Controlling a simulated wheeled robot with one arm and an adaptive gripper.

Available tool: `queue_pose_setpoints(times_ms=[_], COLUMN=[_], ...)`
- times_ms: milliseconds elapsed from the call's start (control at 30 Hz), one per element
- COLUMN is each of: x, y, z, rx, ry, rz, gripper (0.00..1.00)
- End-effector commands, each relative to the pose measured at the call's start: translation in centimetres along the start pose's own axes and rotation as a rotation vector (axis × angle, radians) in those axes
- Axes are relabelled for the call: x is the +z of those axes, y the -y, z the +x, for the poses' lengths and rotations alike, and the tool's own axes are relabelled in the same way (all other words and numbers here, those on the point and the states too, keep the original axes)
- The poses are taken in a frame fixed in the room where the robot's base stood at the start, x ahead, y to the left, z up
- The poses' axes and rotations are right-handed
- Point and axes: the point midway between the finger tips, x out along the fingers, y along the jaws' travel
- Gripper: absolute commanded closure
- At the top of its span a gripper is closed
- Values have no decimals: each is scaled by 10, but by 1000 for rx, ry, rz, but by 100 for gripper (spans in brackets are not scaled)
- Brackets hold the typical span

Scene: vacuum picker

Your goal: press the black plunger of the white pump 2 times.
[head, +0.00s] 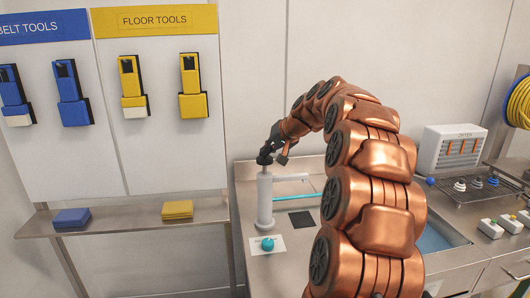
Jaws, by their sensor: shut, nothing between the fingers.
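The white pump (264,203) is a tall white cylinder standing upright on the steel counter, left of the sink. My gripper (264,161) is shut and is at the top of the pump, at the end of my copper-coloured arm. The black plunger is hard to tell apart from the dark gripper at this size. I cannot tell whether the gripper touches it or is just above it.
A teal knob (267,243) on a white card lies in front of the pump. A black square pad (300,218) is right of it, with a sink (437,238) farther right. A shelf (127,219) with blue and yellow blocks stands left.

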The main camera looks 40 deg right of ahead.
Motion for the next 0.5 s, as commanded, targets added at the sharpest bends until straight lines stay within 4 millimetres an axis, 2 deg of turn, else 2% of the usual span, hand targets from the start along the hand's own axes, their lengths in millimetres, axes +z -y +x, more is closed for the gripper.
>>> queue_pose_setpoints(times_ms=[500], x=[4], y=[-3], z=[5], rx=[0], ry=[3], rz=[0], gripper=[100])
